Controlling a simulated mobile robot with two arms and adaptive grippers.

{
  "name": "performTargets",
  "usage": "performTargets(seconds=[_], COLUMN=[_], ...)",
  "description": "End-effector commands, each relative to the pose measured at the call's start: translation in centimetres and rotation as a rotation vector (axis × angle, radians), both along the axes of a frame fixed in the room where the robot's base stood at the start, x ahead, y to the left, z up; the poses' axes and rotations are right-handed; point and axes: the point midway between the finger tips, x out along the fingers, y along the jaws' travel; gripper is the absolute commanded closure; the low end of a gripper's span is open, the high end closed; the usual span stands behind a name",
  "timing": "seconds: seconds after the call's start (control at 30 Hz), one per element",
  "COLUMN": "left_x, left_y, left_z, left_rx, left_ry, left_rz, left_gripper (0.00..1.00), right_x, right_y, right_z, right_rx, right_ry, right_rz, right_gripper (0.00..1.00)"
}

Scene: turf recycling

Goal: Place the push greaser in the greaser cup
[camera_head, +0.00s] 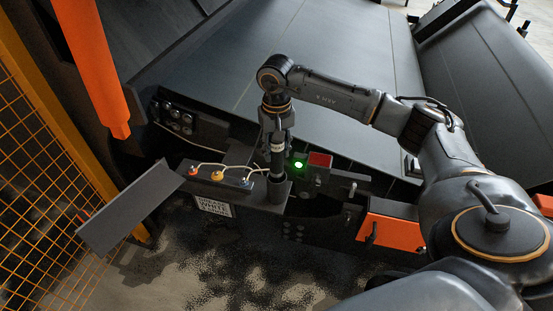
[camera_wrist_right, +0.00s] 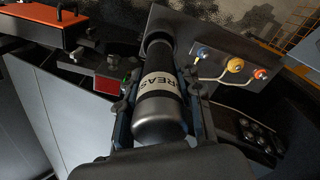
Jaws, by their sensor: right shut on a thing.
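The push greaser (camera_head: 277,160) is a dark cylinder with a pale band, held upright in the head view. In the right wrist view the greaser (camera_wrist_right: 160,115) shows a white label with part of the word "GREASE". My right gripper (camera_head: 277,135) is shut around its upper part; its fingers flank the greaser in the wrist view (camera_wrist_right: 160,98). The greaser cup (camera_head: 278,191) is a dark round holder on the machine's front ledge, directly below the greaser. The greaser's lower end is at the cup's mouth; how deep it sits I cannot tell. My left gripper is not in view.
Left of the cup are red, yellow and blue fittings with white hoses (camera_head: 218,176) and a white-lettered sign (camera_head: 213,207). Right of it are a lit green button (camera_head: 298,164) and an orange box (camera_head: 390,232). A yellow mesh fence (camera_head: 40,170) stands at far left.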

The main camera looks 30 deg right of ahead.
Motion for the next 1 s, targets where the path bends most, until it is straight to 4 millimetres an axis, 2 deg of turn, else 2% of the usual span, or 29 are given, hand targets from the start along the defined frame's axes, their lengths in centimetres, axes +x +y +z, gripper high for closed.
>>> performTargets(seconds=[0.3,0.67,0.7,0.8,1.0], left_x=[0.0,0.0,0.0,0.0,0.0], left_y=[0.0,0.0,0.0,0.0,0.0], left_z=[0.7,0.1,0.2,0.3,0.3], left_rx=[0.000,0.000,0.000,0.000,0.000], left_ry=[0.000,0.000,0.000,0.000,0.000], left_rz=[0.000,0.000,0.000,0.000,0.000], left_gripper=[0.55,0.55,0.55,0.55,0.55], right_x=[0.0,0.0,0.0,0.0,0.0], right_y=[0.1,0.0,0.0,0.0,0.0], right_z=[-3.5,-4.1,-4.1,-4.0,-4.0], right_rx=[0.000,0.000,-0.001,-0.001,-0.001], right_ry=[0.000,-0.002,-0.001,0.000,0.000], right_rz=[0.001,0.001,0.001,0.001,0.001], right_gripper=[1.00,1.00,0.61,0.42,0.42])
